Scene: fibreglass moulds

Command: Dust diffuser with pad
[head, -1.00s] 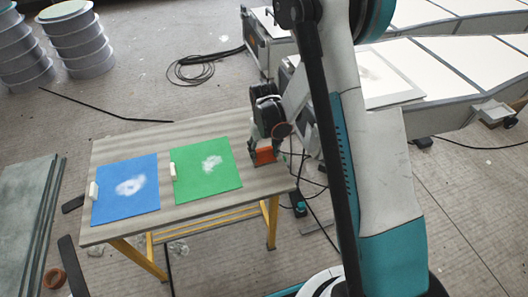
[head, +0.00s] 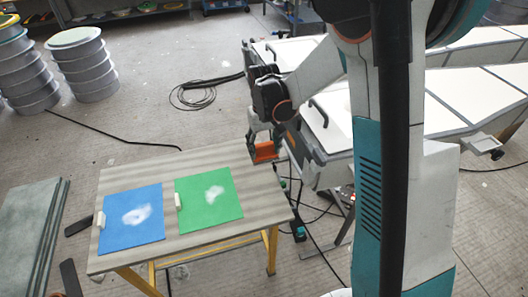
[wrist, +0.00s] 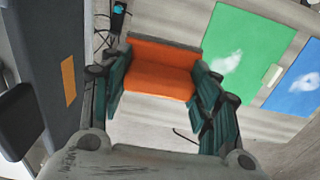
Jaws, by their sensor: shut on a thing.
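My gripper (head: 264,146) is shut on an orange pad (head: 265,152), near the far right corner of the table. In the wrist view the pad (wrist: 155,70) sits between the dark green fingers; I cannot tell whether it touches the table. A white panel (head: 335,104), which seems to be the diffuser, lies on the lighting equipment right of the table. My arm hides much of it. A faint grey smudge shows on its visible part.
The table (head: 150,178) bears a blue sheet (head: 120,232) and a green sheet (head: 205,215), each with a white powdery patch and a small white block at its left edge. A coiled cable (head: 193,95) lies on the floor behind. Drum stacks (head: 88,70) stand back left.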

